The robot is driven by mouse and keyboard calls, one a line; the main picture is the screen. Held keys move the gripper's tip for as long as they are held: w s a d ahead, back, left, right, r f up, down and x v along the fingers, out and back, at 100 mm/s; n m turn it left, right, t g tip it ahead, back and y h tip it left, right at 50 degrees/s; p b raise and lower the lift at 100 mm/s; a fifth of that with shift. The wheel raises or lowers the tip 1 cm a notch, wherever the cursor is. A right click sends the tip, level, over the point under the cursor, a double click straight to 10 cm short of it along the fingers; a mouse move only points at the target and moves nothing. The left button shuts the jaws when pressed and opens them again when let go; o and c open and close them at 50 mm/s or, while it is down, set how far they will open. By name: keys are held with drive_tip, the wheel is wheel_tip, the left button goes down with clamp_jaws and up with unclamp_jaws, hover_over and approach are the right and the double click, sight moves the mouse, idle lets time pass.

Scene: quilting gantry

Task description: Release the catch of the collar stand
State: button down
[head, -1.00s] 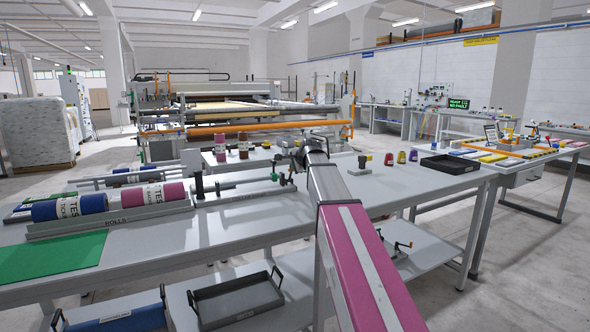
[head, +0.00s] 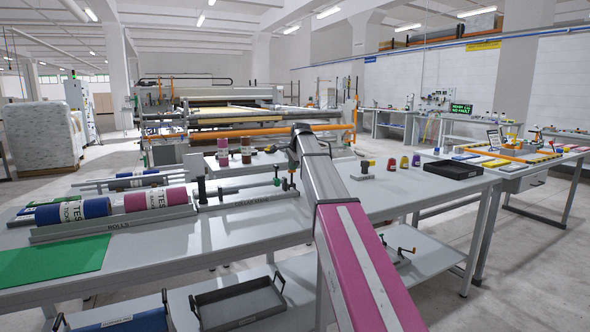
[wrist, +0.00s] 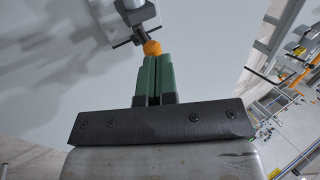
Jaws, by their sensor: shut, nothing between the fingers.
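The collar stand (head: 240,203) is a long grey base on the table, with a dark upright post at its left end and a rod along it. My gripper shows in the wrist view (wrist: 154,60) with its two green fingers shut together and nothing between them. An orange ball knob (wrist: 152,47) sits right at the fingertips; I cannot tell whether they touch it. A grey fitting with dark bars (wrist: 135,14) lies just beyond the knob. In the head view the fingers are small near the stand's right end, and the orange knob cannot be made out.
Left of the stand, a rack marked ROLLS (head: 115,227) holds blue and pink rolls beside a green mat (head: 50,265). A black tray (head: 455,169) and several small coloured items stand on the right. Grey table surface is clear in front of the stand.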

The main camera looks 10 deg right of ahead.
drive_tip(key=shift+w+a+g, duration=0.15)
drive_tip(key=shift+w+g, duration=0.55)
drive_tip(key=shift+w, duration=0.05)
drive_tip(key=shift+w+a+f, duration=0.1)
drive_tip(key=shift+w+a, duration=0.1)
drive_tip(key=shift+w, duration=0.3)
drive_tip(key=shift+w+a, duration=0.15)
drive_tip(key=shift+w, duration=0.35)
drive_tip(key=shift+r, duration=0.8)
drive_tip(key=w+a+v, duration=0.1)
drive_tip(key=a+v, duration=0.1)
drive_tip(key=v, duration=1.1)
drive_tip(key=shift+d+r, duration=0.55)
drive_tip(key=shift+r, duration=0.1)
